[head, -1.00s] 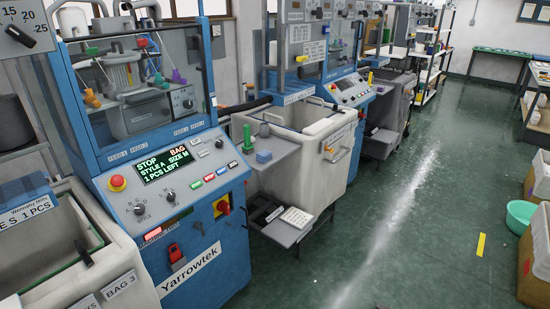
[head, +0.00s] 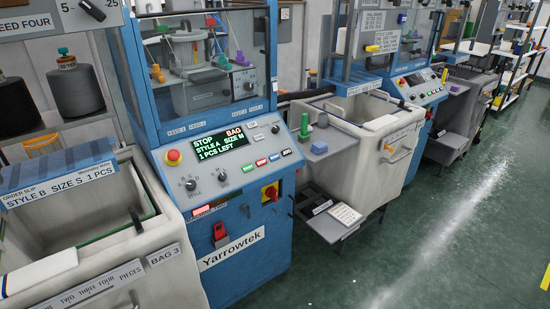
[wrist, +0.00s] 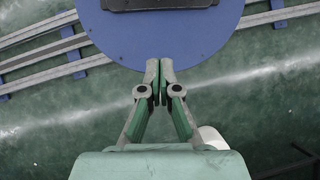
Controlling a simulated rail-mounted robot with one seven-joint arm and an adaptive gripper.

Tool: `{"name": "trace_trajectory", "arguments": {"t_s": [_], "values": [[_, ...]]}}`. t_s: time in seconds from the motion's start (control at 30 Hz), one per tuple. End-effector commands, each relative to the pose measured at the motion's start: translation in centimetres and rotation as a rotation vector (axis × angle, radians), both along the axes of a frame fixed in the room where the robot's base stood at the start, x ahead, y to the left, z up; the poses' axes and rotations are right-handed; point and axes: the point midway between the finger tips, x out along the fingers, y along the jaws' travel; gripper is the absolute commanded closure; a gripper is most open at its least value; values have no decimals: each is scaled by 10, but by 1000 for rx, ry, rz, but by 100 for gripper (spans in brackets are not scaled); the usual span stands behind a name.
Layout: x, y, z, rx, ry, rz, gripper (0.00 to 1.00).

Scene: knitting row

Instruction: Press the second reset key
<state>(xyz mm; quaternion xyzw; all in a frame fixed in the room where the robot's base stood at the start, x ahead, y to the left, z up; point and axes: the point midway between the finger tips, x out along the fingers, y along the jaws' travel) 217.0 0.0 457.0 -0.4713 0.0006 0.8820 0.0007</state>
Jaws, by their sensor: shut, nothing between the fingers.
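A blue knitting machine marked Yarrowtek (head: 270,232) stands left of centre in the head view. Its display (head: 219,144) reads STOP, BAG, STYLE A SIZE M, 1 PCS LEFT. A row of small keys sits below and right of the display: a green key (head: 248,168), a red key (head: 261,163), a blue key (head: 274,157) and a black key (head: 286,153). Their lettering is too small to read, so I cannot tell which is a reset key. My gripper (wrist: 160,76) shows only in the wrist view, shut and empty above the green floor, with no machine near it.
A red mushroom button (head: 174,157), two dials, a red-and-yellow switch (head: 269,192) and a red padlock-like piece (head: 220,232) are on the same machine. Bins stand either side, the left one (head: 68,272) close by. Another blue machine (head: 424,88) stands farther right. The right-hand floor (head: 455,215) is clear.

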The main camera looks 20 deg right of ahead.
Motion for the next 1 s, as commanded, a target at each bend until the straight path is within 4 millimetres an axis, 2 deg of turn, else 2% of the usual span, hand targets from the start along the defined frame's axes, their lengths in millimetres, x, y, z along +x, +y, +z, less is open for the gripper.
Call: {"name": "trace_trajectory", "arguments": {"t_s": [0.53,0.63,0.77,1.0], "values": [[0,-1,0,0,0,-5,100],[7,-3,4,0,-14,-19,100],[31,-9,12,-2,-56,-44,100],[107,-27,36,-7,-183,-106,100]]}}
